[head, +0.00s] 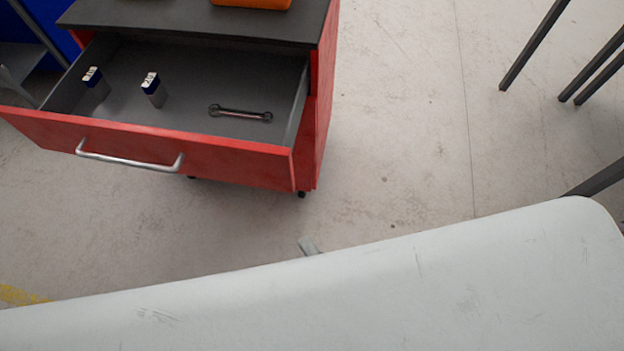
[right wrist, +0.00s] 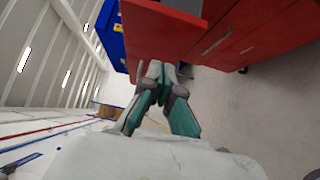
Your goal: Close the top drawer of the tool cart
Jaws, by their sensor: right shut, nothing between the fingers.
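The red tool cart (head: 325,95) stands at the upper left in the head view. Its top drawer (head: 225,160) is pulled out, with a silver bar handle (head: 130,160) on the front. Inside lie a wrench (head: 240,113) and two small blue-and-white items. My left gripper is not in view.
An orange object (head: 250,3) sits on the cart's dark top (head: 200,20). Dark legs (head: 535,45) stand at the upper right. The concrete floor (head: 410,130) right of the cart is clear. A blue object (right wrist: 110,35) is beside the cart in the wrist view.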

